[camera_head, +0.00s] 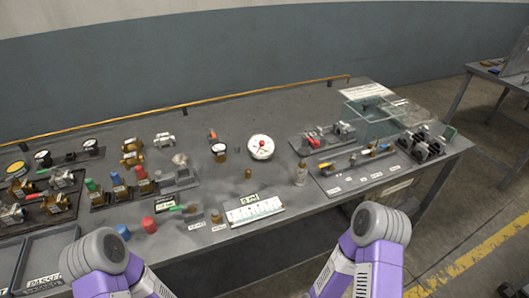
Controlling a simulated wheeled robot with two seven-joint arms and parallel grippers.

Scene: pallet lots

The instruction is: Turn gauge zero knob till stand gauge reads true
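A round white dial gauge (260,147) with a red mark stands near the middle of the grey table; its reading is too small to make out. A small brown knob-like piece (248,173) sits just in front of it, but I cannot tell whether it is the zero knob. My two purple arms show at the bottom edge, short of the table's middle. Neither gripper is in view.
Brass and metal valve parts and colored caps crowd the table's left side. Fixtures and a clear box (372,117) fill the right end. Bare table (290,100) lies behind the dial.

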